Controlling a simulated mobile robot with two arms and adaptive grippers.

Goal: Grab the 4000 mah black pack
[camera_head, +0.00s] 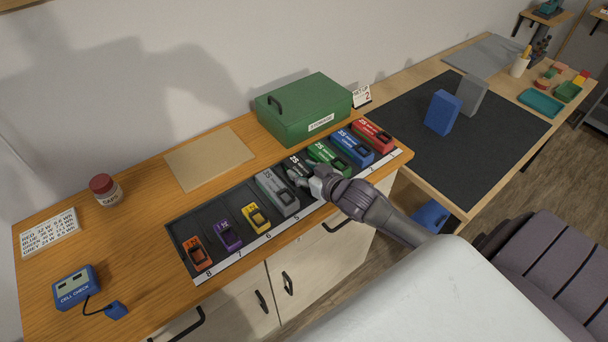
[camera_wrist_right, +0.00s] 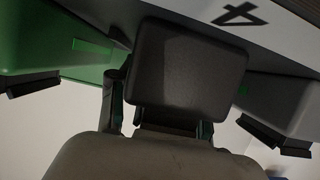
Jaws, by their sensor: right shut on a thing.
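The black pack (camera_head: 295,163) sits in the row of packs on the dark tray (camera_head: 185,231), between the grey pack (camera_head: 274,192) and the green pack (camera_head: 328,155). My right gripper (camera_head: 309,179) reaches it from the front and is shut on it, hiding much of it. In the right wrist view a dark block, the black pack (camera_wrist_right: 188,68), lies between the fingers, below a label strip with a 4. The green pack also shows there at left (camera_wrist_right: 60,45) and the grey pack at right (camera_wrist_right: 275,100). My left gripper is not in view.
Orange (camera_head: 197,252), purple (camera_head: 228,234) and yellow (camera_head: 256,217) packs are to the left; blue (camera_head: 352,145) and red (camera_head: 372,134) to the right. A green box (camera_head: 304,108) stands behind. A blue charge checker (camera_head: 77,288) and a jar (camera_head: 105,188) are at left.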

